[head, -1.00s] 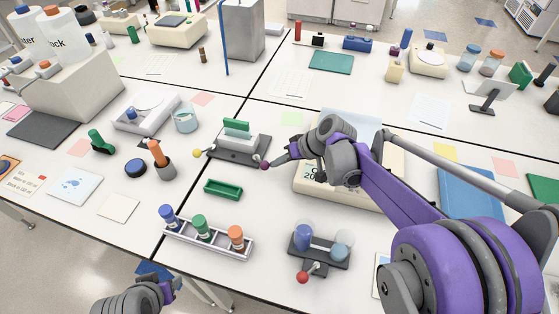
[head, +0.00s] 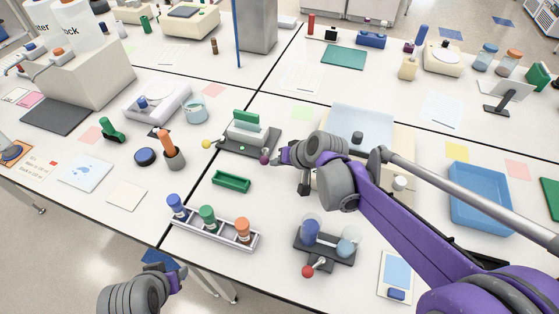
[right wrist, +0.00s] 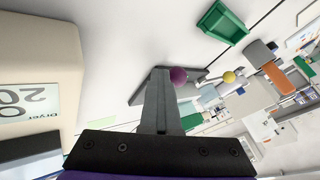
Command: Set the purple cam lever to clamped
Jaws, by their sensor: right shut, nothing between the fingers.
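The purple cam lever shows as a purple ball knob (head: 264,160) at the near right edge of a dark clamp fixture (head: 262,146). The fixture holds a green-topped block (head: 246,119) and has a yellow knob (head: 206,144) on its left end. My right gripper (head: 279,160) is shut and empty, its tip right beside the purple knob, on its right. In the right wrist view the purple knob (right wrist: 178,75) is at the tip of the finger (right wrist: 160,100); I cannot tell whether they touch. The lever's arm is mostly hidden. My left gripper (head: 177,281) is low at the left; its jaws are unclear.
A beige dryer (right wrist: 40,70) stands close to my right gripper. A green tray (head: 231,181), a rack of capped tubes (head: 213,233) and a red-knobbed fixture (head: 325,248) lie nearer. Clear table surrounds the green tray.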

